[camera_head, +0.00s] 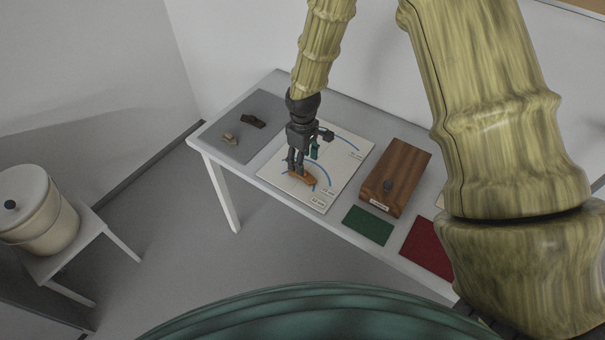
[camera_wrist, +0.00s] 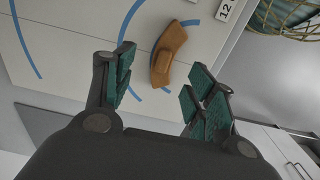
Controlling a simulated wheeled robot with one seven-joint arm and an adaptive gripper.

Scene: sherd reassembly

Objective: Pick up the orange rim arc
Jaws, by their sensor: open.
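The orange rim arc (camera_head: 300,178) is a curved orange-brown piece lying on the white sheet with blue arcs (camera_head: 333,155) on the table. In the wrist view the arc (camera_wrist: 166,62) appears beyond the fingertips, between the two fingers' lines, with its curve running up and down. My gripper (camera_head: 297,166) is pointed down close over the arc in the head view and partly hides it. In the wrist view my gripper (camera_wrist: 158,80) is open with teal pads, and nothing is between the pads.
A brown wooden box (camera_head: 398,180) stands right of the sheet. A green mat (camera_head: 368,225) and a red mat (camera_head: 427,250) lie near the front edge. A dark sherd (camera_head: 253,121) and a tan sherd (camera_head: 230,139) lie on a grey mat (camera_head: 215,135) at left.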

